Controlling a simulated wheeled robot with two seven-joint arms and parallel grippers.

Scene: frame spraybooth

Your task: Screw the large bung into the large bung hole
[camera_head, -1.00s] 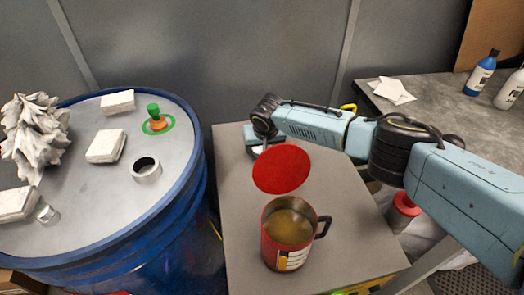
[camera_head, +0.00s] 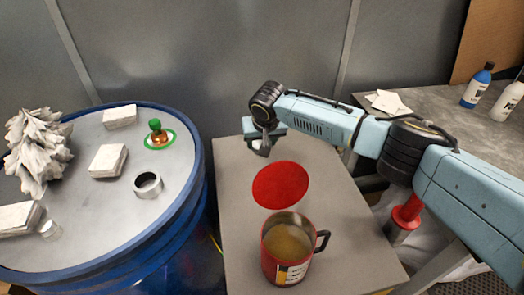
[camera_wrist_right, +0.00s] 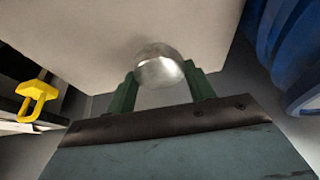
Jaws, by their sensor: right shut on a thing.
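My right gripper (camera_head: 263,135) is above the far end of the small grey table. In the right wrist view its two green fingers (camera_wrist_right: 160,84) are shut on a round silvery piece, which looks like the large bung (camera_wrist_right: 160,62). In the head view the held piece is small and partly hidden by the gripper. The large bung hole appears to be the open metal collar (camera_head: 147,185) on the drum lid, left of the gripper and well apart from it. My left gripper is not in view.
The blue drum (camera_head: 190,215) carries white blocks (camera_head: 108,161), a crumpled grey-white heap (camera_head: 37,150), a small silvery cap (camera_head: 50,229) and a green-topped fitting (camera_head: 156,133). A red mug (camera_head: 285,262) and a red disc (camera_head: 281,185) are on the table (camera_head: 235,215).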

